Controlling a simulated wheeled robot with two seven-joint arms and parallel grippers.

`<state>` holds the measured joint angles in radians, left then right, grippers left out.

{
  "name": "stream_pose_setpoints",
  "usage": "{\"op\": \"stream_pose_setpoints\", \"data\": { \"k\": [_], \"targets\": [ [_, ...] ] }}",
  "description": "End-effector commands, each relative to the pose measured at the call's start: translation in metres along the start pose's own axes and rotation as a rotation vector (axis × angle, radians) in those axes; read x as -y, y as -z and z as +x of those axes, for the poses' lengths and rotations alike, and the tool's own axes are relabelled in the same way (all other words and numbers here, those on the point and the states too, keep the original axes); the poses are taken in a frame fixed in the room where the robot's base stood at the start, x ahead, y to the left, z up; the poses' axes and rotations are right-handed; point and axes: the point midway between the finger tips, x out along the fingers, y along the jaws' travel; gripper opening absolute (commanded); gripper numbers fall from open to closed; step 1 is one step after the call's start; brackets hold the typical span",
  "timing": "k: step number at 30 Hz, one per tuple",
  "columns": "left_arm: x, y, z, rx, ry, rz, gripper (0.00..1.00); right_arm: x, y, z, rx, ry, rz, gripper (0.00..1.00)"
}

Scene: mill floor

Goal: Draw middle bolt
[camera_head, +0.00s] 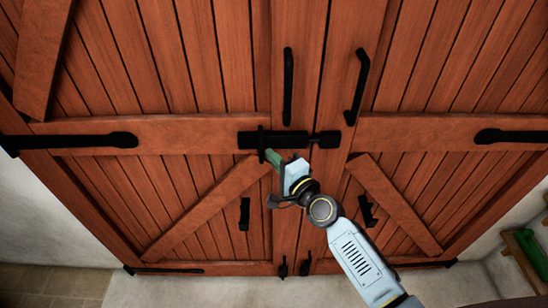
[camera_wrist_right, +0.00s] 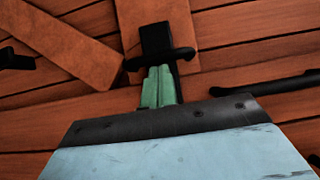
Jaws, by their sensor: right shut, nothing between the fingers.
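The middle bolt (camera_head: 290,140) is a black sliding bolt lying level across the meeting line of two red-brown wooden doors in the head view. A black handle knob (camera_head: 261,144) stands out near its left end. My right gripper (camera_head: 268,155) is shut, with its green fingertips at this knob and nothing between them. In the right wrist view, the green fingers (camera_wrist_right: 158,88) lie together just in front of the black bolt handle (camera_wrist_right: 158,45); whether they touch it I cannot tell. My left gripper is in neither view.
Two black pull handles, the left one (camera_head: 288,87) and the right one (camera_head: 357,87), stand above the bolt. Small black bolts (camera_head: 305,264) sit at the doors' foot. A bench with green items (camera_head: 528,250) stands at the lower right. The pale floor in front is clear.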

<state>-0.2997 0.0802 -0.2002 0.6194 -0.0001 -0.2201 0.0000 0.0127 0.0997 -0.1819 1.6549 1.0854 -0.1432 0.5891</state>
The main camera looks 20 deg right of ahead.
Motion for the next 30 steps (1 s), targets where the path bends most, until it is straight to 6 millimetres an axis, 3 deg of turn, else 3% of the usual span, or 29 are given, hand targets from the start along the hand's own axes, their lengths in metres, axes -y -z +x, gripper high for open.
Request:
{"op": "stream_pose_setpoints", "data": {
  "k": [4, 13, 25, 30],
  "targets": [
    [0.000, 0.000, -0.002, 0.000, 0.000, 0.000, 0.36, 0.000, -0.005, 0.004, 0.001, 0.000, 0.002, 0.00],
    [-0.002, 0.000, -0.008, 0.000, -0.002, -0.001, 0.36, 0.002, -0.046, 0.030, 0.003, 0.002, 0.003, 0.00],
    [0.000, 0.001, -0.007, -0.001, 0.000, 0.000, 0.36, 0.001, -0.046, 0.031, 0.001, 0.001, 0.000, 0.00],
    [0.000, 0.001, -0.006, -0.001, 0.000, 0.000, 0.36, 0.000, -0.037, 0.023, 0.005, 0.001, -0.002, 0.00]
  ]
}}
